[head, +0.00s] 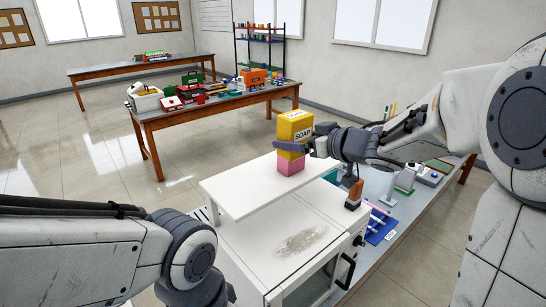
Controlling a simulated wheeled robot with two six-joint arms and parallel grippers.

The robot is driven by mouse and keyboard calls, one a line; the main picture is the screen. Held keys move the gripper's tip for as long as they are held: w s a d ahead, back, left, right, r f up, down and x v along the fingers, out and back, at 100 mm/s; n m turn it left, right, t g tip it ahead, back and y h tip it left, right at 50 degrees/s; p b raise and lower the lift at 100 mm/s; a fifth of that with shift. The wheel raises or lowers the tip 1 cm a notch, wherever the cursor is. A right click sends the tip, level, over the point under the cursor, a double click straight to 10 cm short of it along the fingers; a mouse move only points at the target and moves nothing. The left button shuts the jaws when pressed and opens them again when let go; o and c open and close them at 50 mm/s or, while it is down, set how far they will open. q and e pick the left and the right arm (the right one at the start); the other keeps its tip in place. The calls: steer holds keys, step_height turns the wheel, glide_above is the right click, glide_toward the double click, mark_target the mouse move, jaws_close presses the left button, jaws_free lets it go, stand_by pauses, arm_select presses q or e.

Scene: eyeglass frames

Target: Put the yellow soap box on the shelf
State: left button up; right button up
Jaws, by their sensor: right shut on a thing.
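The yellow soap box (296,124), marked SOAP, is upright in my right gripper (297,147). The gripper is shut on its lower part, and a dark finger crosses its front. A pink block (291,167) stands on the white shelf (237,189), directly below the soap box in the picture. I cannot tell whether the soap box touches the pink block. The white shelf is a raised board over a white cabinet-like unit (262,239). My left arm is at the lower left; its gripper is out of view.
An orange and dark object (353,193) stands at the shelf's right. Beyond it, the grey bench (382,262) holds a blue tray (380,228) and small devices. The shelf's left part is bare. A wooden table (170,119) with toolboxes and a dark rack (261,50) stand behind.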

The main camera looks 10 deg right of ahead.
steer(key=b, duration=0.1)
glide_above(249, 190)
step_height(249, 190, down, 7)
steer(key=shift+w+d+r, duration=0.1)
steer(key=shift+r, duration=0.05)
step_height(249, 190, down, 4)
steer(key=shift+f, duration=0.3)
steer(key=o, duration=1.2)
steer(key=shift+r, duration=0.1)
steer(key=shift+o, duration=0.2)
steer(key=shift+r, duration=0.1)
